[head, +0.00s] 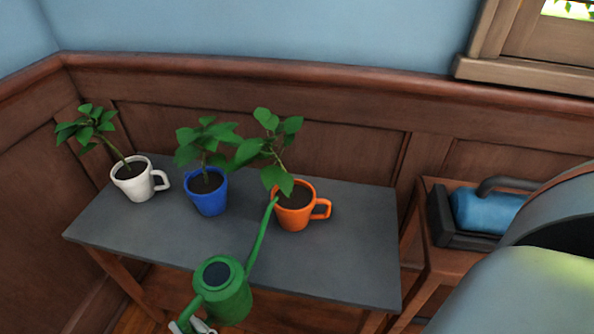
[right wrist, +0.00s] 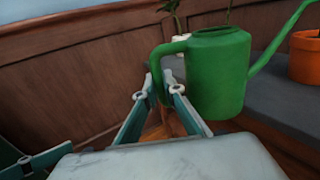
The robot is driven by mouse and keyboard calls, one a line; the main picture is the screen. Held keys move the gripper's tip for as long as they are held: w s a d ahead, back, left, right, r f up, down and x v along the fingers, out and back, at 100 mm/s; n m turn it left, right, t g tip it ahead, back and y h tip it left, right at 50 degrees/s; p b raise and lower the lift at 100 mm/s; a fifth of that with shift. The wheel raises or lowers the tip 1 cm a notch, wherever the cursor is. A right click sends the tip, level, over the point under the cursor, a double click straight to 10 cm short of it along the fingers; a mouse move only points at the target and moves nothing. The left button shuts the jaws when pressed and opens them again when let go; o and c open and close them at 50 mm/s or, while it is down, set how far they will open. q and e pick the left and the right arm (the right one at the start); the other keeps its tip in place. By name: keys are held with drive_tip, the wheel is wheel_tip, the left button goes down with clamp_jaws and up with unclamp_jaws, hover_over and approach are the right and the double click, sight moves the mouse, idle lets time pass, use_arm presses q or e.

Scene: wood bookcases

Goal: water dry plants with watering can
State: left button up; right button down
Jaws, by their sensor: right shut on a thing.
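A green watering can (head: 229,290) is in front of the grey-topped table (head: 345,262). My right gripper (head: 196,327) is shut on its handle, low in the head view. The right wrist view shows the fingers (right wrist: 164,82) at the handle of the can (right wrist: 218,75). The can's spout rises to the orange mug (head: 296,213) and its tip overlaps the rim. A plant grows in the orange mug, in a blue mug (head: 208,198) and in a white mug (head: 134,187). I cannot tell if water flows. My left gripper is not in view.
A brown side table (head: 433,187) on the right carries a blue object with a dark base (head: 481,211). Wood panelling (head: 330,145) stands behind the tables. The grey table's right end is clear.

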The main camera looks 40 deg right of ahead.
sight(186, 328)
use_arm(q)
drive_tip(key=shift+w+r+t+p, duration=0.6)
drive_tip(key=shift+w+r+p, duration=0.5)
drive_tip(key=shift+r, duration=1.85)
use_arm(e)
drive_tip(key=shift+r, duration=1.6)
drive_tip(key=d+r+h, duration=0.1)
drive_tip(key=r, duration=0.1)
drive_tip(key=w+d+r+m, duration=0.1)
drive_tip(key=d+r, duration=0.1)
drive_tip(key=d+r+h, duration=0.1)
drive_tip(key=d+r, duration=0.1)
drive_tip(key=shift+w+d+r+m+h, duration=0.2)
drive_tip(key=shift+w+r+m+h, duration=0.1)
drive_tip(key=shift+w+r, duration=0.1)
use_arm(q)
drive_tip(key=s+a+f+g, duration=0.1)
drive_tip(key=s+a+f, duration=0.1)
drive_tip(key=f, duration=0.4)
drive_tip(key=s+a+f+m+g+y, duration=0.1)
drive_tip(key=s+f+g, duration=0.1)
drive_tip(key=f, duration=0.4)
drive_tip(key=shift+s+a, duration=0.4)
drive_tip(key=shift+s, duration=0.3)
